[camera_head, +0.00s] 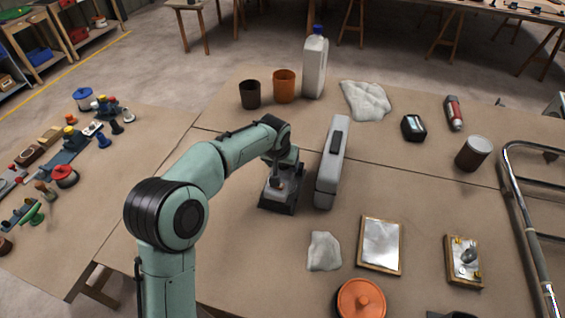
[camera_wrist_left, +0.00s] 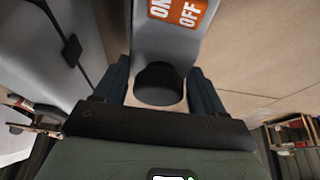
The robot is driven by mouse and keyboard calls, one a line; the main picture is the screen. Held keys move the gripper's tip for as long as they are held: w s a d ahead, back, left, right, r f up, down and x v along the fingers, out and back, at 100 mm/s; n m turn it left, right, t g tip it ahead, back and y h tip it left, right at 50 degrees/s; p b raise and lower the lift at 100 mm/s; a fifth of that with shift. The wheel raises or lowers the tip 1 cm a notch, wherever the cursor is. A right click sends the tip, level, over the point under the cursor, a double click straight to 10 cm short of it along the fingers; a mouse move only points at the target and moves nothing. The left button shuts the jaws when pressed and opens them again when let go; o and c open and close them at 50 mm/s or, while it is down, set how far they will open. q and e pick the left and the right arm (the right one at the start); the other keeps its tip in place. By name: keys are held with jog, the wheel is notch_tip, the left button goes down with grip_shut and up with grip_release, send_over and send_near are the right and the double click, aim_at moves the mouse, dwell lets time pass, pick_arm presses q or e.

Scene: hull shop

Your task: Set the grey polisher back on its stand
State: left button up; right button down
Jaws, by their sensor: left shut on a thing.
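My left gripper (camera_head: 280,168) points down at the middle of the table, and its two dark fingers show in the left wrist view (camera_wrist_left: 159,88). It is shut on the grey polisher (camera_wrist_left: 165,40), which has an orange ON/OFF label and a round black knob between the fingers. In the head view the polisher (camera_head: 275,184) is small and partly hidden by my wrist. A dark grey stand-like base (camera_head: 279,207) lies directly below it on the table. I cannot tell whether the polisher rests on this base or hangs just above it. My right gripper is not in view.
A long grey case (camera_head: 326,180) with a black handle stands close to the right of the gripper. A white jug (camera_head: 314,68), cups and a white cloth (camera_head: 366,99) are behind. Framed plates (camera_head: 380,246) and an orange lidded pot (camera_head: 361,300) lie in front right.

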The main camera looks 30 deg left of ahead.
pick_arm(q)
jog(key=shift+f+b, duration=0.35)
jog(key=shift+f, duration=0.1)
jog(key=o, duration=0.7)
jog(key=shift+o, duration=0.2)
jog(key=shift+f, duration=0.1)
jog(key=p+v, duration=0.4)
jog(key=v, duration=0.7)
dwell(0.5)
